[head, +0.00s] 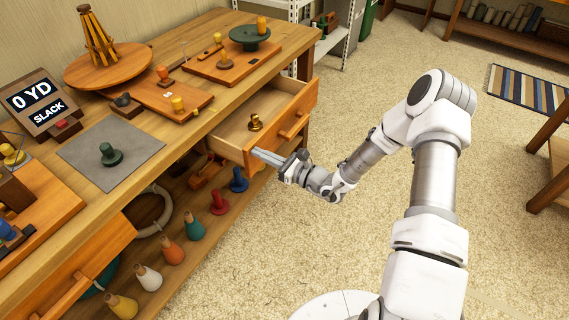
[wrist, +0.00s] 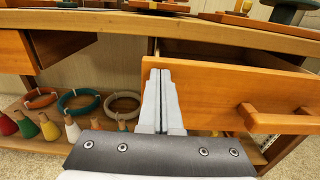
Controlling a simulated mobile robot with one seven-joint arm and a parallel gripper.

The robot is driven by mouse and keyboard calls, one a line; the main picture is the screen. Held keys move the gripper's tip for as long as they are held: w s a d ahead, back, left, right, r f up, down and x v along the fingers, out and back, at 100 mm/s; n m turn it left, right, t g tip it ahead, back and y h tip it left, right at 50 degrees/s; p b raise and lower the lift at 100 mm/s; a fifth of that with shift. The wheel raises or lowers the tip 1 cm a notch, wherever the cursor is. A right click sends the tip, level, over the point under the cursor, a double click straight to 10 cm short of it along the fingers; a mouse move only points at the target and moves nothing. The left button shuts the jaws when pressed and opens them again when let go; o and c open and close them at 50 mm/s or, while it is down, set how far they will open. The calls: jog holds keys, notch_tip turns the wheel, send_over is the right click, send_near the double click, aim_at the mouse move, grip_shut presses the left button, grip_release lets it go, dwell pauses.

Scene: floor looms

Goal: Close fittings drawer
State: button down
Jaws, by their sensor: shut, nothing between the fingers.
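A wooden drawer (head: 272,138) stands pulled out from under the workbench top, with a small brass fitting (head: 255,122) inside. Its front panel (wrist: 225,90) fills the right of the wrist view, with a wooden bar handle (wrist: 280,121) toward the right. My gripper (head: 259,154) is shut and empty, its fingers at the left end of that panel. In the wrist view my gripper (wrist: 160,74) overlaps the panel's left edge; I cannot tell whether it touches. A second drawer (head: 82,272) also stands out at the lower left. No label shows on either drawer.
The workbench top (head: 150,135) carries boards, a grey mat (head: 103,152) and a sign (head: 36,100). The lower shelf (head: 150,290) holds several coloured cones and rings. Carpet (head: 330,200) is clear in front of the open drawer. A wooden stand (head: 550,160) is at the right.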

jog(key=b+x, duration=0.1)
jog(key=x, duration=1.3)
jog(key=shift+w+a+f, duration=0.1)
jog(key=shift+w+a, duration=0.15)
jog(key=shift+a, duration=0.05)
jog(key=shift+d, duration=0.15)
